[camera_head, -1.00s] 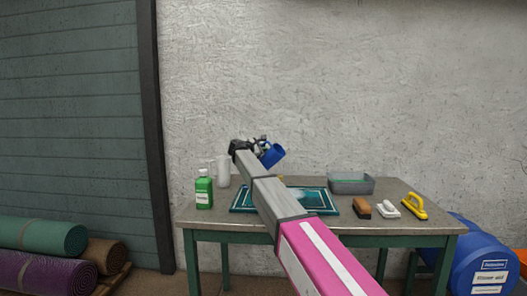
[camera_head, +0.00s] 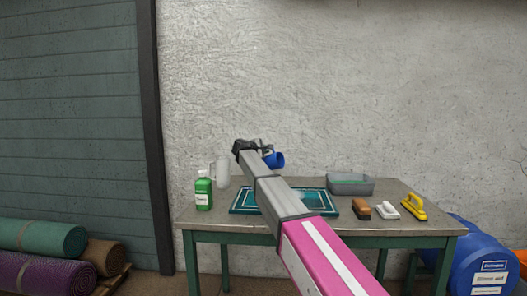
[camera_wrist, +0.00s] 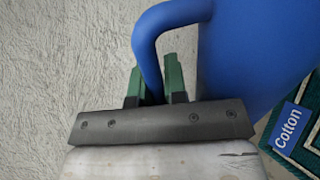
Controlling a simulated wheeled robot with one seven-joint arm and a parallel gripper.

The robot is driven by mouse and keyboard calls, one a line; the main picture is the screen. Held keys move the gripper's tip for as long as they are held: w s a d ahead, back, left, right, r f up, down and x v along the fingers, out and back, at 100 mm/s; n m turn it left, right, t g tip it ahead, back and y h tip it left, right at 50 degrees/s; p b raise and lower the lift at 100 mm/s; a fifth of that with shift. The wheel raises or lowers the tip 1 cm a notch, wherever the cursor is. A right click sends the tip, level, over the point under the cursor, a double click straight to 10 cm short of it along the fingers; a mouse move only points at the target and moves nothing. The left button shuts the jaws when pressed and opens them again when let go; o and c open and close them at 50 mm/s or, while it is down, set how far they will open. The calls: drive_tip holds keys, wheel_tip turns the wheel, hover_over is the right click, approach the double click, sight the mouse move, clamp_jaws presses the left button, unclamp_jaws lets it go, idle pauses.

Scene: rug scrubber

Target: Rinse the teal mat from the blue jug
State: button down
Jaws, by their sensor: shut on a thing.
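The teal mat (camera_head: 318,201) lies flat on the table, partly hidden behind my arm. A corner of it with a "Cotton" label (camera_wrist: 288,128) shows in the wrist view. The blue jug (camera_head: 276,160) is in the air above the mat, strongly tilted in the head view. My gripper (camera_wrist: 157,88) is shut on the jug's handle (camera_wrist: 150,45), with its green fingers on both sides of it. The jug's body (camera_wrist: 245,60) fills the right of the wrist view. I cannot see water coming from it.
On the table (camera_head: 205,222) stand a green bottle (camera_head: 204,193) and a whitish jug (camera_head: 221,173) at left. A grey tub (camera_head: 350,185), a brown brush (camera_head: 361,208), a white brush (camera_head: 387,210) and a yellow-handled brush (camera_head: 414,207) are at right.

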drive_tip(key=shift+s+d+f+m, duration=0.2)
drive_tip(key=shift+d+f+m, duration=0.15)
drive_tip(key=shift+m, duration=0.25)
idle(0.5)
drive_tip(key=shift+s+d+f+y, duration=0.1)
drive_tip(key=shift+s+d+y, duration=0.05)
drive_tip(key=shift+d+y, duration=0.15)
drive_tip(key=shift+a, duration=0.1)
